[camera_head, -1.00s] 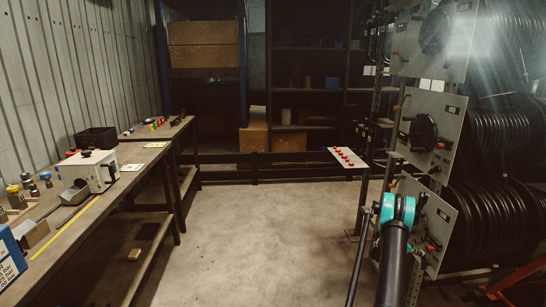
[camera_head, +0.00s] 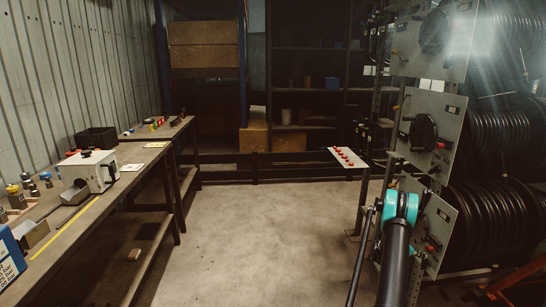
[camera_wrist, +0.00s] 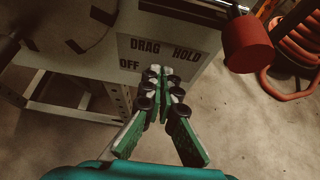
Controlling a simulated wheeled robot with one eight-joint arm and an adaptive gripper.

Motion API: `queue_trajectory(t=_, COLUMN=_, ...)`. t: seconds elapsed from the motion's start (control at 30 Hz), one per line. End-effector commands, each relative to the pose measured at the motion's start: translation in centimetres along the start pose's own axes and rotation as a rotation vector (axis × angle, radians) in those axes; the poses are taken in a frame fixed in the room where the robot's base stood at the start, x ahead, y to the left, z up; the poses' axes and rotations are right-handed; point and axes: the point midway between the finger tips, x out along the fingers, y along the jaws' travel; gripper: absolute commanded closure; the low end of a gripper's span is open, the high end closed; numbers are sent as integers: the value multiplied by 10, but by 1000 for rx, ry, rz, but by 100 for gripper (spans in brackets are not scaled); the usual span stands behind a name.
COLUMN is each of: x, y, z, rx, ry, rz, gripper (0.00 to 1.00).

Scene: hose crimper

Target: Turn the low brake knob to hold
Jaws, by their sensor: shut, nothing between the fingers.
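The low reel panel (camera_head: 440,212) is at the right in the head view, partly behind my arm. In the wrist view its pale panel (camera_wrist: 205,38) carries the labels OFF, DRAG and HOLD, with OFF at left, DRAG above and HOLD at right. My gripper (camera_wrist: 155,72) has green fingers with dark joints, shut with tips together just below DRAG, between OFF and HOLD. The brake knob cannot be made out there; the fingertips cover that spot. Contact cannot be told. In the head view my gripper is hidden.
A red cylinder (camera_wrist: 246,45) stands close at the right of the fingers in the wrist view. A red coiled hose (camera_wrist: 298,45) lies beyond it. Black hose reels (camera_head: 500,220) line the right side. A workbench (camera_head: 95,210) runs along the left. The floor between is clear.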

Motion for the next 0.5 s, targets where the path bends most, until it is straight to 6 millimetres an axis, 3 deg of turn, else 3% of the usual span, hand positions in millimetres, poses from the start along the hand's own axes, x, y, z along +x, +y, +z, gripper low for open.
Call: queue_trajectory(t=0.5, x=1, y=-14, z=-2, rx=0, ry=0, rz=0, gripper=100)
